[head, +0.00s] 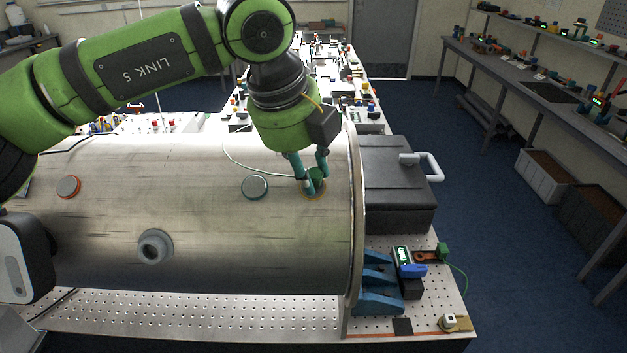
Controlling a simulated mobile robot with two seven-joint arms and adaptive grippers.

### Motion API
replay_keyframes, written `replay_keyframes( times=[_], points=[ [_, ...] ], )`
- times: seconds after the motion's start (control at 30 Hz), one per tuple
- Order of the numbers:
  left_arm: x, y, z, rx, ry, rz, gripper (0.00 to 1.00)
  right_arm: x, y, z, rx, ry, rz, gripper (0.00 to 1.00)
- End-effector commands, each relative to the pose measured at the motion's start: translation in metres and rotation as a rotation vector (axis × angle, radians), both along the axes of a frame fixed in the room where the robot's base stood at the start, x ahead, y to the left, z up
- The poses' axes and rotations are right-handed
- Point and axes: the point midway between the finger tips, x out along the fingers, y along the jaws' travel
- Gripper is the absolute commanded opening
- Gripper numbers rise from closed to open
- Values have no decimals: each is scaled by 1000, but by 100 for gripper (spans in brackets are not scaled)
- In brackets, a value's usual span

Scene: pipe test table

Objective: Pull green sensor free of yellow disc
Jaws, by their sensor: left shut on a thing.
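The green sensor (317,174) stands on top of the large metal pipe (210,215), near its right end. A thin yellow rim of the disc (315,195) shows at the sensor's base; most of the disc is hidden. My left gripper (309,180) comes down from above with its teal fingers around the sensor and is shut on it. I cannot tell whether the sensor is seated in the disc or slightly lifted. A pale cable (240,163) loops over the pipe to the left of the gripper. My right gripper is not in view.
An orange-rimmed disc (68,187), a grey disc (255,187) and a round port (155,246) sit on the pipe. A black case (398,185) with a grey handle stands right of the pipe flange. Blue supports (378,290) and a small meter (403,256) are at the lower right.

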Motion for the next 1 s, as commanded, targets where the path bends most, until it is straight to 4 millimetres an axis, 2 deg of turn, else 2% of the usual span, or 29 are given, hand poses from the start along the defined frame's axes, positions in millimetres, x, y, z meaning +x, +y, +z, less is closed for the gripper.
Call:
replay_keyframes(
  times=[0.33, 0.73, 1.0],
  points=[
    [-9, 0, 14, 0, -2, -2, 0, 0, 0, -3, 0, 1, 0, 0],
    [-10, 0, 17, 0, 0, -1, 0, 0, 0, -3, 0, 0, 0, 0],
    [-10, 0, 32, -1, 0, 0, 0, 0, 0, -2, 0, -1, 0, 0]
  ],
)
